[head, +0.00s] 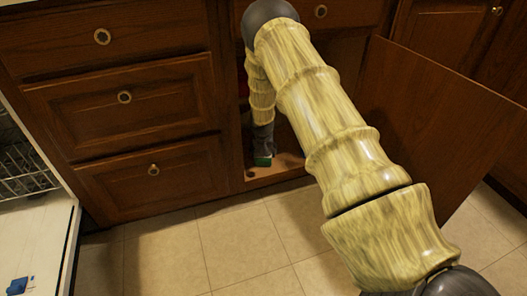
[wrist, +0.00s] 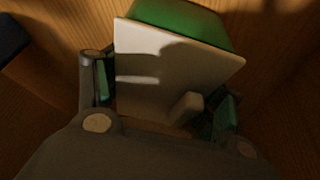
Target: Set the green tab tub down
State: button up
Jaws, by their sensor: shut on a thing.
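The green tab tub (wrist: 190,22) is green with a pale white face (wrist: 150,60) turned toward the wrist camera. My gripper (wrist: 165,100) is shut on it, with one finger on each side. In the head view the tub is a small green patch (head: 263,161) low inside the open cabinet, at the end of my arm. My gripper (head: 263,150) there is dark and partly in shadow. The tub is close to the cabinet floor; I cannot tell whether it touches it.
The cabinet floor (head: 285,165) is wooden, with its front edge just before the gripper. An open cabinet door (head: 440,120) stands to the right. Drawers (head: 150,175) are to the left. An open dishwasher door (head: 40,240) lies at far left.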

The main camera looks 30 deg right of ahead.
jog(key=o, duration=1.1)
jog(key=shift+r, duration=0.1)
jog(key=p+v, duration=0.5)
jog(key=v, duration=0.7)
